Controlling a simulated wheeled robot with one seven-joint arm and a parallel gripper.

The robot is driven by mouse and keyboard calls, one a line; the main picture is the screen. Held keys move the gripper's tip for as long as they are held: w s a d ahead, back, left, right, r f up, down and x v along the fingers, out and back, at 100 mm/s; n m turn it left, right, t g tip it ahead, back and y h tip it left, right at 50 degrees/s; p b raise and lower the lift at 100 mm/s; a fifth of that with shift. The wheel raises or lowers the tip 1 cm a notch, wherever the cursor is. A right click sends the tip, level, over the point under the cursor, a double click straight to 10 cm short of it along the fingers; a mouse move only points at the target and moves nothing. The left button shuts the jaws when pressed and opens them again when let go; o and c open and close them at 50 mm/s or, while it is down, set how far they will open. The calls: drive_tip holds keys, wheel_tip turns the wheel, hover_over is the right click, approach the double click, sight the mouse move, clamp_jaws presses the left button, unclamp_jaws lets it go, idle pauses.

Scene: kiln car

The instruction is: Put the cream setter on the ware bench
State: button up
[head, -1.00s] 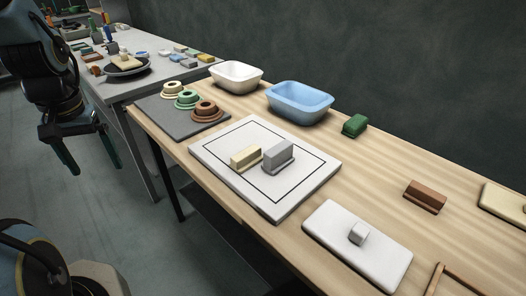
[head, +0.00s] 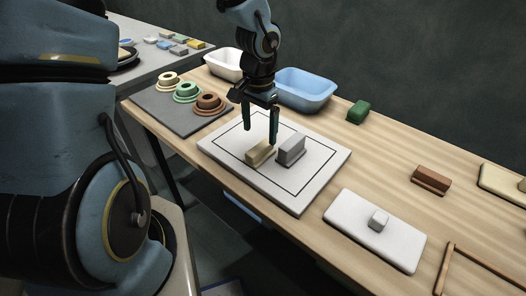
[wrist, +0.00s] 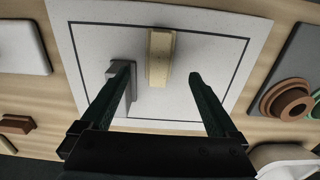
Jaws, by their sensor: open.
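The cream setter (head: 259,154) is a small block on a white board with a black outlined square (head: 240,172). The board lies on the long wooden bench (head: 381,160); I cannot tell whether that bench or the grey table behind is the ware bench. My gripper (head: 260,134) is open and empty, pointing down over the cream setter. In the wrist view the cream setter (wrist: 159,62) lies ahead and between the lines of the two fingers. The grey block (head: 291,150) stands close beside it, and in the wrist view a finger partly covers it.
A blue tub (head: 304,91) and a white tub (head: 222,64) stand behind. A dark slab (head: 178,116) holds ringed pieces. A green block (head: 358,111), a brown block (head: 431,180) and a white lidded slab (head: 374,229) lie right. The grey table (head: 158,30) holds small items.

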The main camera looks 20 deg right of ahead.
sight(260, 147)
drive_tip(key=shift+s+f+p, duration=0.1)
drive_tip(key=shift+f+p, duration=0.35)
drive_tip(key=shift+f, duration=3)
drive_tip(key=shift+c, duration=0.2)
clamp_jaws()
